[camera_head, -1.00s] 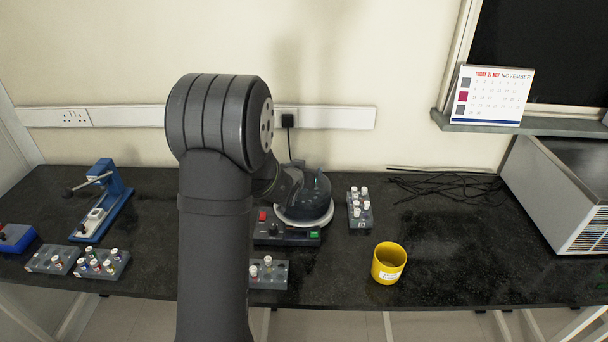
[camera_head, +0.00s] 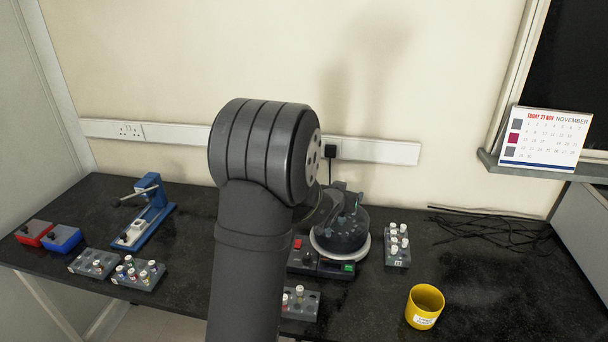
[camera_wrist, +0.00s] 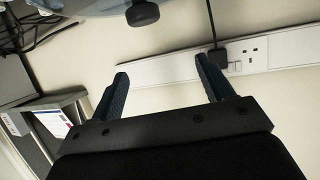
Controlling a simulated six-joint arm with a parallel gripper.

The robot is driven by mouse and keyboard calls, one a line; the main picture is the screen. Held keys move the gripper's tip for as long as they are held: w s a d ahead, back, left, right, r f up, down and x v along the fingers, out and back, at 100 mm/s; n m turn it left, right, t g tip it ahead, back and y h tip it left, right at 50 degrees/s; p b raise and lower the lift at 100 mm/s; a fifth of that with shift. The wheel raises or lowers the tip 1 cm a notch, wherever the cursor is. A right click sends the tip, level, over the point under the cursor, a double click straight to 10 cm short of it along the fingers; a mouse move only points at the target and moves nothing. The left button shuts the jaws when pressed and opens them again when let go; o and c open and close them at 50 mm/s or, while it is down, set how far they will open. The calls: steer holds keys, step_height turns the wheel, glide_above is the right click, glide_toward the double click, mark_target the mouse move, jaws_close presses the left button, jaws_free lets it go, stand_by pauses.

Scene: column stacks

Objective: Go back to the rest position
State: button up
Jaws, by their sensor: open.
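My gripper (camera_wrist: 160,90) is open and empty in the wrist view, its two dark blue fingers spread apart with only the wall and socket strip behind them. In the head view my arm rises through the middle, and its thick joint hides most of the gripper. A round device with a dark bowl and pale rim (camera_head: 341,246) stands just right of my arm. Part of a rounded translucent body (camera_wrist: 90,6) with a dark knob shows at the top of the wrist view.
A yellow cup (camera_head: 424,306) stands at the bench's front right. Vial racks stand right of the device (camera_head: 397,246), in front of it (camera_head: 300,304) and at left (camera_head: 139,275). A blue press (camera_head: 146,212) is at left. Cables (camera_head: 490,230) lie at right. A plug (camera_wrist: 217,57) sits in the wall.

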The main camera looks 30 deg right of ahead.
steer(key=shift+f, duration=2.95)
steer(key=shift+r, duration=0.1)
steer(key=shift+r, duration=3.45)
steer(key=shift+a, duration=0.1)
steer(key=a+r+n+t+y, duration=0.1)
steer(key=a+r, duration=0.2)
steer(key=a, duration=0.3)
steer(key=a+r+n+y, duration=0.1)
steer(key=a+r+y, duration=0.15)
steer(key=a, duration=0.45)
steer(key=s+a+r+n+y, duration=0.15)
steer(key=s+a, duration=0.25)
steer(key=a, duration=0.6)
steer(key=s+a+r+n+y, duration=0.15)
steer(key=s+a, duration=0.25)
steer(key=a, duration=0.5)
steer(key=s+a+f+n+g+y, duration=0.1)
steer(key=s+a+f, duration=0.3)
steer(key=s+a, duration=0.3)
steer(key=s+a+f+n+g+y, duration=0.1)
steer(key=s+a+f+g, duration=0.1)
steer(key=s+a, duration=0.6)
steer(key=shift+s+f+y, duration=0.35)
steer(key=shift+s+f, duration=0.55)
steer(key=shift+s, duration=0.1)
